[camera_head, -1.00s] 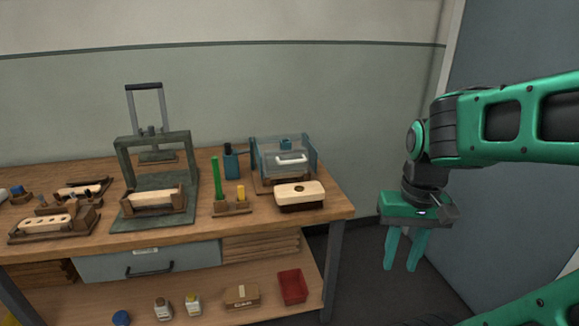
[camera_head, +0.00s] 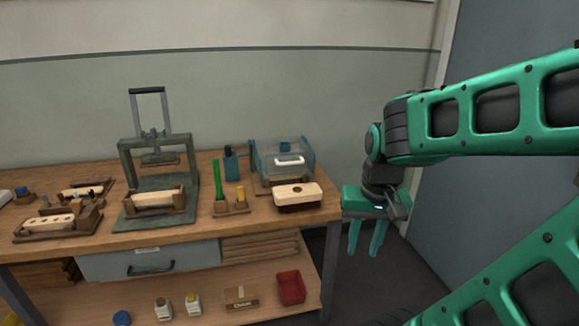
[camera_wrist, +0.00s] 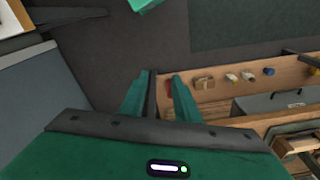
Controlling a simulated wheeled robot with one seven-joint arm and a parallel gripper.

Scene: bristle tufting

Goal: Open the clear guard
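The clear guard (camera_head: 270,160) is a see-through panel with a white handle (camera_head: 289,160) on its front. It sits in a blue-sided fixture at the right back of the workbench and appears to be down over it. My gripper (camera_head: 365,252) hangs fingers-down off the bench's right end, to the right of the guard and lower than it. Its two fingers are apart with nothing between them. They also show in the wrist view (camera_wrist: 160,98). The guard cannot be made out in the wrist view.
A cream-topped brush block (camera_head: 298,193) lies right in front of the guard. A blue bottle (camera_head: 231,164) and a holder with green and yellow sticks (camera_head: 232,207) stand to its left. A green press frame (camera_head: 129,160) is further left. Floor beyond the bench's right end is clear.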

